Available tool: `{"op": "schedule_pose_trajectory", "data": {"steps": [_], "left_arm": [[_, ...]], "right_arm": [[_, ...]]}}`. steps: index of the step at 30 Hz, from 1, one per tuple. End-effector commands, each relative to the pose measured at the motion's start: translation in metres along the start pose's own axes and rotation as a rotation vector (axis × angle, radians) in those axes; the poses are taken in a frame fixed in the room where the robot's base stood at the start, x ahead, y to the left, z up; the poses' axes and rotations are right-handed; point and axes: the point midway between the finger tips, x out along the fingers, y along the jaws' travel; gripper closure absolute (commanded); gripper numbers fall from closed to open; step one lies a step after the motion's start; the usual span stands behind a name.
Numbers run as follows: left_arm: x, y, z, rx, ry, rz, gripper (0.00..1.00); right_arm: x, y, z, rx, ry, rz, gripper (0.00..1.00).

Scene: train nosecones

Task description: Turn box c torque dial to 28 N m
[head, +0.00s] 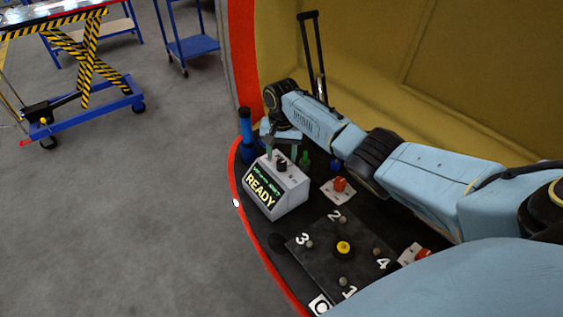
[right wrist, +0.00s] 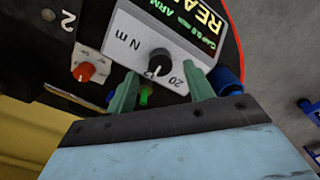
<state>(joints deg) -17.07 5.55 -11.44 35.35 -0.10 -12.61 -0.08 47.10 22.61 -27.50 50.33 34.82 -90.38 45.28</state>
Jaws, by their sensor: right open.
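The grey control box (head: 290,196) stands on the dark deck, its lit screen (head: 261,191) reading READY. Its black torque dial (head: 281,165) is on the sloped top face. In the right wrist view the dial (right wrist: 160,62) has the marks "N m", 12 and 20 beside it; its exact setting is not readable. My right gripper (head: 281,154) is open, with its green fingers at the dial. In the right wrist view the fingertips (right wrist: 159,71) lie on either side of the dial's near edge; contact cannot be told. My left gripper is not in view.
A blue cylinder (head: 246,126) stands close behind the box. A red knob (head: 340,184) on a white plate is to its right. A dark numbered panel (head: 325,246) with a yellow button (head: 344,247) lies in front. A small green item (head: 304,158) is near the gripper.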

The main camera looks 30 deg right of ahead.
Motion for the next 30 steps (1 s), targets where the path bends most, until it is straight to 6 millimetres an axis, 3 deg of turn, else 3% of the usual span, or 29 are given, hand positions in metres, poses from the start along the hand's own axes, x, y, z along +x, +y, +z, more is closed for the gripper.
{"op": "schedule_pose_trajectory", "data": {"steps": [6,17,27,30], "left_arm": [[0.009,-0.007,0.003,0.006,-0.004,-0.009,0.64],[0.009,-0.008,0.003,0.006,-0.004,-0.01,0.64],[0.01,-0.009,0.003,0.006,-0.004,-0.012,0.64],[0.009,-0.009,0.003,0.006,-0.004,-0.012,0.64]], "right_arm": [[0.025,0.0,0.0,-0.001,0.0,0.0,0.48],[0.028,0.0,0.0,-0.001,0.001,0.0,0.48],[0.028,0.0,0.0,-0.001,0.001,0.0,0.92],[0.028,0.0,0.0,-0.002,0.001,0.0,0.92]]}}
